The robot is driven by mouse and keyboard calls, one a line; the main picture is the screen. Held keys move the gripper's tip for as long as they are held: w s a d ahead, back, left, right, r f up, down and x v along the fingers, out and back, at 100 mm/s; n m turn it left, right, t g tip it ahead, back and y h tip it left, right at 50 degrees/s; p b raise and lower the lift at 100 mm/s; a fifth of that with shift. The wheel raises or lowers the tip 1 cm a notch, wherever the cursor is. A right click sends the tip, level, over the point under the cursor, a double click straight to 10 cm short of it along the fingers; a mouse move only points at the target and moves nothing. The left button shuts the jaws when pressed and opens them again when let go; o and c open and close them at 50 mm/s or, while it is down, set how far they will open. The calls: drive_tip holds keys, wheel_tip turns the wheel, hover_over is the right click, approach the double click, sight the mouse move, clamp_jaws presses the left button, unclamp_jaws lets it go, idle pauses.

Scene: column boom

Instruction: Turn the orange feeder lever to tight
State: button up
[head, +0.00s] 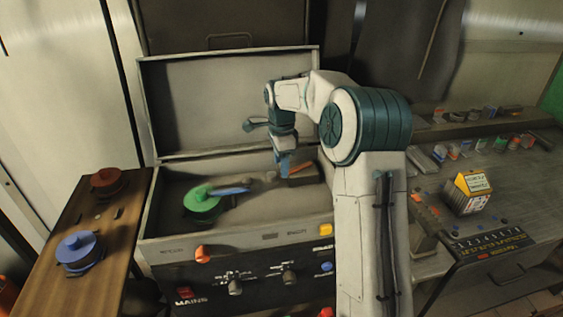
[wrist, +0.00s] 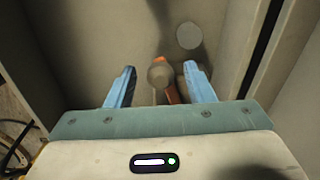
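The orange lever (head: 301,168) lies inside the open case (head: 160,205), just right of my gripper (head: 284,163) in the head view. A gap shows on both sides, and I see no contact. My arm hides the right part of the case in the head view. No tight mark is readable.
A green spool (head: 202,199) with a blue bar (head: 233,190) sits left in the case. The raised lid (head: 220,100) stands behind. Red (head: 107,181) and blue (head: 78,250) spools stand on the left wooden table. A cluttered bench (head: 500,200) is on the right.

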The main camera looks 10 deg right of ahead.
clamp_jaws()
drive_tip(key=shift+s, duration=0.1)
drive_tip(key=s+n, duration=0.1)
drive_tip(key=s+d+n, duration=0.1)
drive_tip(key=n, duration=0.1)
drive_tip(key=shift+d+n, duration=0.15)
drive_tip(key=shift+n, duration=0.15)
drive_tip(key=n, duration=0.1)
drive_tip(key=s+d+n, duration=0.1)
drive_tip(key=shift+s+d+r+n, duration=0.1)
drive_tip(key=shift+s+d+n, duration=0.1)
drive_tip(key=shift+s+n, duration=0.1)
drive_tip(key=d+n, duration=0.1)
drive_tip(key=s+d+n, duration=0.1)
drive_tip(key=n, duration=0.1)
drive_tip(key=d+n, duration=0.1)
drive_tip(key=shift+s, duration=0.3)
drive_tip(key=shift+s+d+n+p, duration=0.15)
drive_tip(key=shift+d+n, duration=0.5)
drive_tip(key=shift+n, duration=0.35)
drive_tip(key=shift+d+n+p, duration=0.15)
drive_tip(key=shift+d+n, duration=0.45)
drive_tip(key=shift+n, duration=0.4)
